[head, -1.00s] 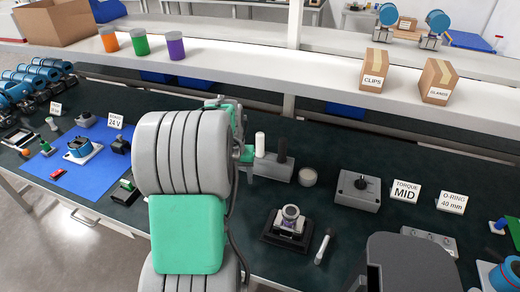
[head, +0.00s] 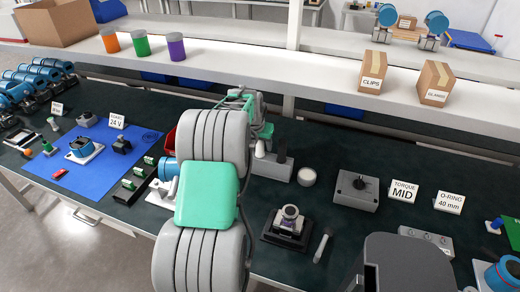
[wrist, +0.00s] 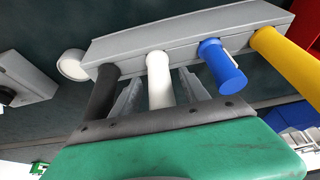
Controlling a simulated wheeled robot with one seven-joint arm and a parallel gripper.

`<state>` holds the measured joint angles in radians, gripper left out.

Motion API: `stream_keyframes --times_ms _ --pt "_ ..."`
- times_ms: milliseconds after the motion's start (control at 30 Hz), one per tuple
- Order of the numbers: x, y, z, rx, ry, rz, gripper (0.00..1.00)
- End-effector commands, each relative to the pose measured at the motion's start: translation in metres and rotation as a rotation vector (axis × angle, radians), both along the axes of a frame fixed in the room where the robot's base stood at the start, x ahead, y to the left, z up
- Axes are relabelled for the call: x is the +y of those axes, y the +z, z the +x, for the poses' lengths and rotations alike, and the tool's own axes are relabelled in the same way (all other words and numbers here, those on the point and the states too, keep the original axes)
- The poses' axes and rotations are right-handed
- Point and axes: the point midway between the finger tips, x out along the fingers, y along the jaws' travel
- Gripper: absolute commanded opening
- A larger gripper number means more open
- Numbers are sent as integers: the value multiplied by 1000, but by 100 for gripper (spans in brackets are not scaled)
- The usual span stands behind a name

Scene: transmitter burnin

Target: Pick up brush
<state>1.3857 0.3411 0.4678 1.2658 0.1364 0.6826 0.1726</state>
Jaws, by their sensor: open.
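A grey tool block (wrist: 190,35) holds upright handles: black (wrist: 101,92), white (wrist: 159,80), blue (wrist: 221,67) and yellow (wrist: 287,59). None shows bristles, so I cannot tell which is the brush; the white one may be its handle. My gripper (wrist: 160,77) is open, with one grey finger on each side of the white handle; contact cannot be made out. In the head view the block (head: 272,169) shows the white handle (head: 260,149) and black handle (head: 282,149); my arm hides the rest. A slim pale-tipped tool (head: 322,247) lies on the bench.
A small round white pot (head: 307,177) stands right of the block, and a grey knob box (head: 354,191) beyond it. A black fixture (head: 286,232) stands in front. A red bin (head: 170,140) is to the left.

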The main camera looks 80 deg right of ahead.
Motion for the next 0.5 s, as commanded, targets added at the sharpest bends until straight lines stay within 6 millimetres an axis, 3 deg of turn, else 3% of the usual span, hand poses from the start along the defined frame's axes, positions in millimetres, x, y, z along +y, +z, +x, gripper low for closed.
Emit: stream_keyframes --times_ms 67,500 --pt "0 0 0 0 0 0 52" --pt "0 0 0 0 1 1 16"
